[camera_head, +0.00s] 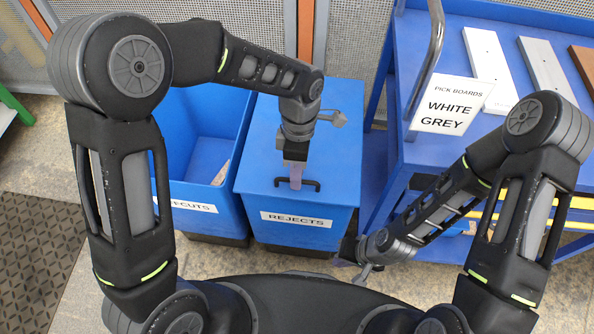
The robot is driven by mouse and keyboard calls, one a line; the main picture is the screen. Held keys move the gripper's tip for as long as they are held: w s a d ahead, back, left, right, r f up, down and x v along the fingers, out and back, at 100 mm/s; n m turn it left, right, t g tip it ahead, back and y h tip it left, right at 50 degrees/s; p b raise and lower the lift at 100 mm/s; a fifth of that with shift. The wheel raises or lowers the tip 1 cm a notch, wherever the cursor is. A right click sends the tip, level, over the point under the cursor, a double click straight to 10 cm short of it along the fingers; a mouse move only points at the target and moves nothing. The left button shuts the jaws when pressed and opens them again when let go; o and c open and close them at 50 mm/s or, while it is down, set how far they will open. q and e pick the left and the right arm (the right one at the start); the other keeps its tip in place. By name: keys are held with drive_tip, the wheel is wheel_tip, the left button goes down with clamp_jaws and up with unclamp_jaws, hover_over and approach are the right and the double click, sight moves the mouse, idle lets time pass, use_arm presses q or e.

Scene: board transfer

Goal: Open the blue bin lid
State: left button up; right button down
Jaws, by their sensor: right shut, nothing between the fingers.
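The blue bin labelled REJECTS (299,220) stands in the middle, and its flat blue lid (335,150) is closed. A black bar handle (312,184) is on the lid near its front edge. My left gripper (295,181) points down at the handle, with its fingertips at the bar. I cannot tell whether the fingers are around the bar or only over it, nor how far apart they are. My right gripper (340,262) is low at the bin's front right corner, shut and empty, partly hidden by its own wrist.
An open blue bin (200,192) with a partly hidden CUTS label stands left of the lidded bin. A blue cart (455,155) at right carries a white board (490,68), a grey board (547,65) and a PICK BOARDS sign (450,104). A dark mat (35,230) lies at left.

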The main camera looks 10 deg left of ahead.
use_arm(q)
clamp_jaws()
idle(1.1)
